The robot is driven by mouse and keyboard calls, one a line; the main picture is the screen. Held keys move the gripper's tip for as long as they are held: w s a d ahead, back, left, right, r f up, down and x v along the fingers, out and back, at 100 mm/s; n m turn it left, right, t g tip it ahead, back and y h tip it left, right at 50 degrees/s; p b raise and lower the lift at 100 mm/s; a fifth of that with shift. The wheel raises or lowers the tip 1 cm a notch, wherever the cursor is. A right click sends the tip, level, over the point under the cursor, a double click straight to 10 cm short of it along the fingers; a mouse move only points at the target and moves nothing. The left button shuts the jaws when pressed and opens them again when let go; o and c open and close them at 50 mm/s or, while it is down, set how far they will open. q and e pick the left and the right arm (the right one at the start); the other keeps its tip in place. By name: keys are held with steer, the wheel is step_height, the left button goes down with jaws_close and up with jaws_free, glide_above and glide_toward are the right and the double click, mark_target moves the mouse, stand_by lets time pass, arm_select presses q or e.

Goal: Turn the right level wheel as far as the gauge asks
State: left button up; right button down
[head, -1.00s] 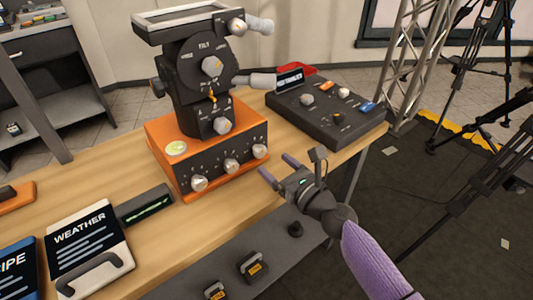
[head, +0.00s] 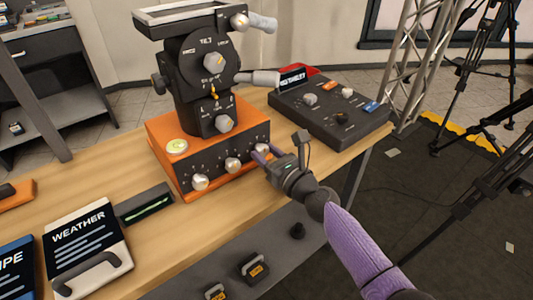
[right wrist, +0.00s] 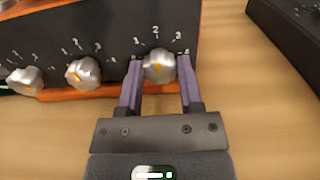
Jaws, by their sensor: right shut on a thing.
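The right level wheel (head: 262,148) is a silver knob on the front of the orange-edged black base (head: 187,162) of the camera head. In the right wrist view the wheel (right wrist: 158,65) has a yellow mark and a number scale above it. My right gripper (head: 260,153) has its two purple fingers on either side of the wheel, shut on it. The fingers (right wrist: 159,72) show in the right wrist view too. A round bubble level (head: 177,146) sits on the base. A dark box with a green lit strip (head: 147,207) lies to the left. My left gripper is out of view.
Two more silver wheels (head: 232,164) (head: 200,183) stand left of the held one. A black control panel (head: 328,112) is behind to the right. A weather card (head: 85,240) lies at the left front. Bare tabletop lies in front of the base.

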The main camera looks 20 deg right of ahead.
steer(key=shift+n, duration=0.8)
steer(key=n+b, duration=0.1)
steer(key=n, duration=0.5)
steer(key=shift+f+b, duration=0.1)
steer(key=shift+b, duration=0.2)
steer(key=n, duration=0.3)
steer(key=shift+b, duration=0.3)
steer(key=n, duration=0.3)
steer(key=shift+b, duration=0.3)
steer(key=n, duration=0.3)
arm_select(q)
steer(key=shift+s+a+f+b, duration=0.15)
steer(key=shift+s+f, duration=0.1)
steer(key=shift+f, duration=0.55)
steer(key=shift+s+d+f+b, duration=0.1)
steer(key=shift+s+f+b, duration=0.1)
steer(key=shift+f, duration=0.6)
arm_select(e)
steer(key=shift+n, duration=0.7)
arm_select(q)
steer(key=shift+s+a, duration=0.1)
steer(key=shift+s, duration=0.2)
